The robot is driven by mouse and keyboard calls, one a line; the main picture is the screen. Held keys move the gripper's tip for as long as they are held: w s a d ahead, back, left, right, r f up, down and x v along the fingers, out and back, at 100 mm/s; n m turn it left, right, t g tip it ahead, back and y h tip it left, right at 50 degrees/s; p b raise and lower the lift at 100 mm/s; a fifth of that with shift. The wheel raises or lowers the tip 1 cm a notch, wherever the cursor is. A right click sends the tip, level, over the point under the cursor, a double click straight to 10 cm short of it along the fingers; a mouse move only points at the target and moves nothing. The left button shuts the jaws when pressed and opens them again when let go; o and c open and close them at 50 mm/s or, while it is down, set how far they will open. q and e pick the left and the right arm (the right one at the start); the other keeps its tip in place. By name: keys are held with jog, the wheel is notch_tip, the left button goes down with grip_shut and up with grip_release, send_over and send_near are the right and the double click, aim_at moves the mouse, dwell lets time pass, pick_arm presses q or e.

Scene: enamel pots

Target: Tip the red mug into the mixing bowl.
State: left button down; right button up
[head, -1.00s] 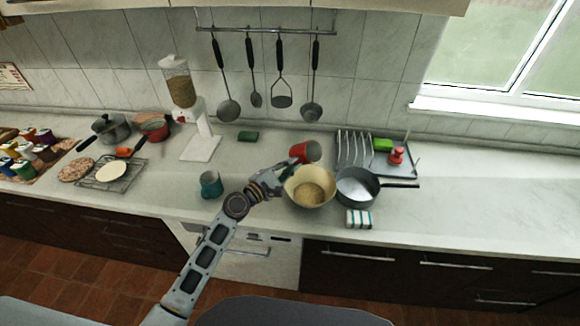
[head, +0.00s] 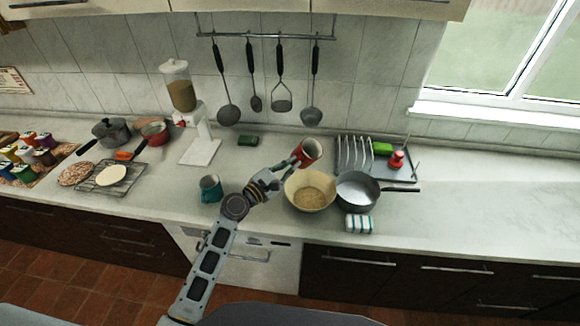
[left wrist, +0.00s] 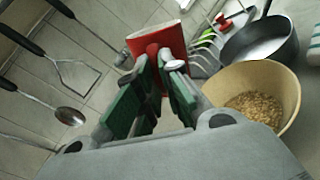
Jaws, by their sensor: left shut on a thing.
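The red mug (head: 303,158) is held up by my left gripper (head: 288,167), just behind the back rim of the mixing bowl. It is tilted a little, its mouth toward the upper right; I cannot see whether anything is in it. In the left wrist view the green-padded fingers (left wrist: 158,72) are shut on the mug (left wrist: 160,42). The cream mixing bowl (head: 305,206) stands upright on the counter with tan grains inside. It shows at the right of the left wrist view (left wrist: 284,88). My right gripper is out of view.
A grey pan (head: 358,204) stands just right of the bowl, with a striped cloth (head: 359,224) in front. A dish rack (head: 354,152) is behind it. A teal mug (head: 210,190) and grain dispenser (head: 199,150) stand left. The right counter is clear.

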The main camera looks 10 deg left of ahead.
pick_arm(q)
jog(key=shift+r, duration=0.15)
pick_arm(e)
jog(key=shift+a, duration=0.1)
pick_arm(q)
jog(key=shift+r+n, duration=0.5)
jog(key=shift+n, duration=0.6)
jog(key=shift+r+n, duration=0.15)
jog(key=shift+n, duration=0.25)
jog(key=shift+r+n, duration=0.4)
jog(key=shift+n, duration=0.4)
jog(key=shift+r+n, duration=0.35)
jog(key=shift+n, duration=0.55)
